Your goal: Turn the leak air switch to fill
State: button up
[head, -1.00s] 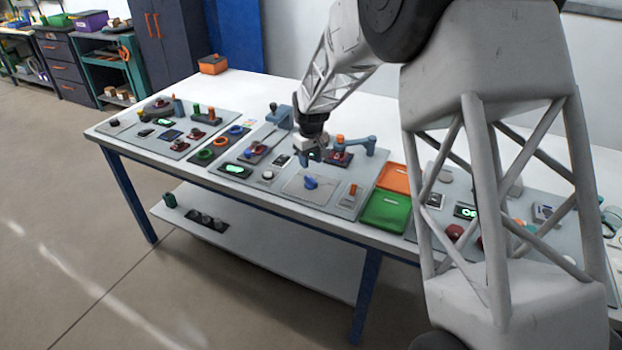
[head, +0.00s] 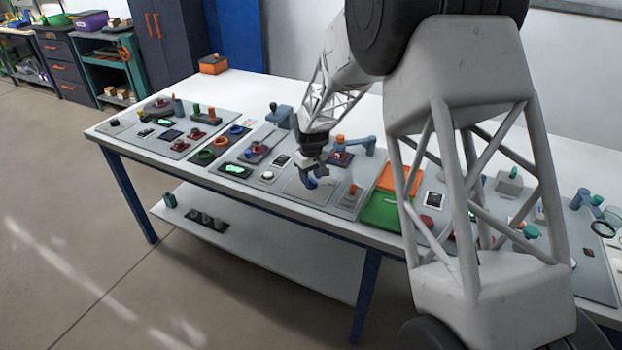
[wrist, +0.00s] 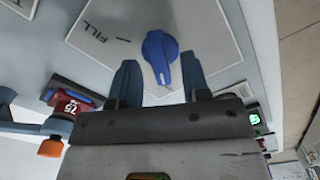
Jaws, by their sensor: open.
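The leak air switch is a blue knob (wrist: 159,57) on a light grey plate (wrist: 205,25) in the wrist view. A white mark on the knob points toward my gripper. The word FILL (wrist: 93,37) and a short line are printed on the plate to the left of the knob. My gripper (wrist: 158,80) is open, with one dark finger on each side of the knob's lower part; I cannot tell whether either finger touches it. In the head view my gripper (head: 313,180) is low over the panel and partly hides the blue knob (head: 311,183).
In the head view, orange (head: 397,178) and green (head: 381,212) bins stand right of the panel.

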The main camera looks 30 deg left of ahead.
jog(key=shift+f, duration=0.65)
grip_shut()
